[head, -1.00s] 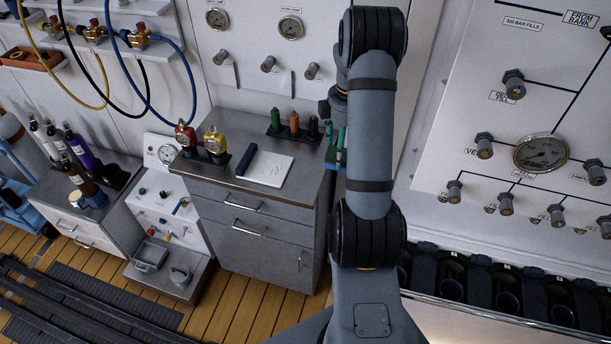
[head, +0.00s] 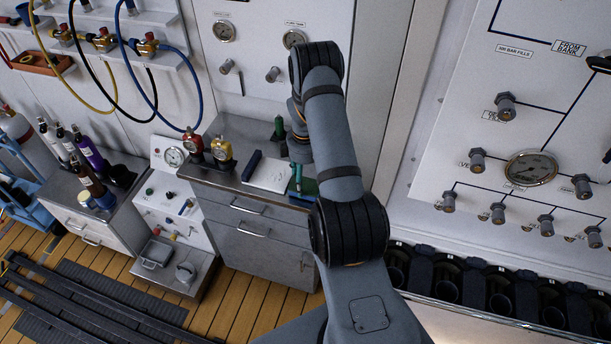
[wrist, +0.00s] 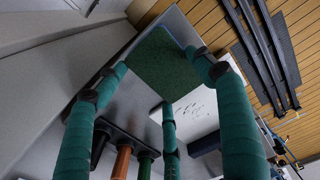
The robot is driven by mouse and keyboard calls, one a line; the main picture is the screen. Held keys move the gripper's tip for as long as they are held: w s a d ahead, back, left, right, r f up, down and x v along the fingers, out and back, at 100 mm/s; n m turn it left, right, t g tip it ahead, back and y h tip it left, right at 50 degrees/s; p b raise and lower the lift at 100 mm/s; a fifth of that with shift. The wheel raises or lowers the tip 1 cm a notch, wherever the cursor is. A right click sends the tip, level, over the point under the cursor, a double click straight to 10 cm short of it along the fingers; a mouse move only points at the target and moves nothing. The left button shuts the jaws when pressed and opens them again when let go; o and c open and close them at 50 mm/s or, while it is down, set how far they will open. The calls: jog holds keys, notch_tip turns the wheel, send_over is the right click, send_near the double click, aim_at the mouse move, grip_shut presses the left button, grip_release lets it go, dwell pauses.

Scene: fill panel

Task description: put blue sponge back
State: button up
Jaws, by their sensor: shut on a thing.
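My gripper (wrist: 164,78) has teal-wrapped fingers, closed on the edges of a flat, square green pad (wrist: 168,52). Whether the pad touches the top cannot be told. A dark blue bar (head: 252,165) lies beside a white sheet (head: 270,173) on the cabinet; the bar also shows in the wrist view (wrist: 206,144).
The grey cabinet (head: 232,189) bears red and yellow gauge-topped fittings (head: 220,150) at its left. A rack of coloured upright pieces stands at its back, green one (head: 279,127) visible, partly behind my arm. A wall panel (head: 480,120) with knobs stands at right.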

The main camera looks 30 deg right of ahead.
aim_at(305, 182)
jog(key=shift+f, duration=0.3)
jog(key=o, duration=1)
jog(key=shift+c, duration=0.2)
jog(key=shift+o, duration=0.2)
jog(key=shift+r+b, duration=0.35)
jog(key=shift+r, duration=0.2)
notch_tip(305, 182, up, 11)
jog(key=b, duration=0.2)
jog(key=shift+b, duration=0.3)
jog(key=shift+a+f, duration=0.1)
jog(key=shift+f, duration=0.05)
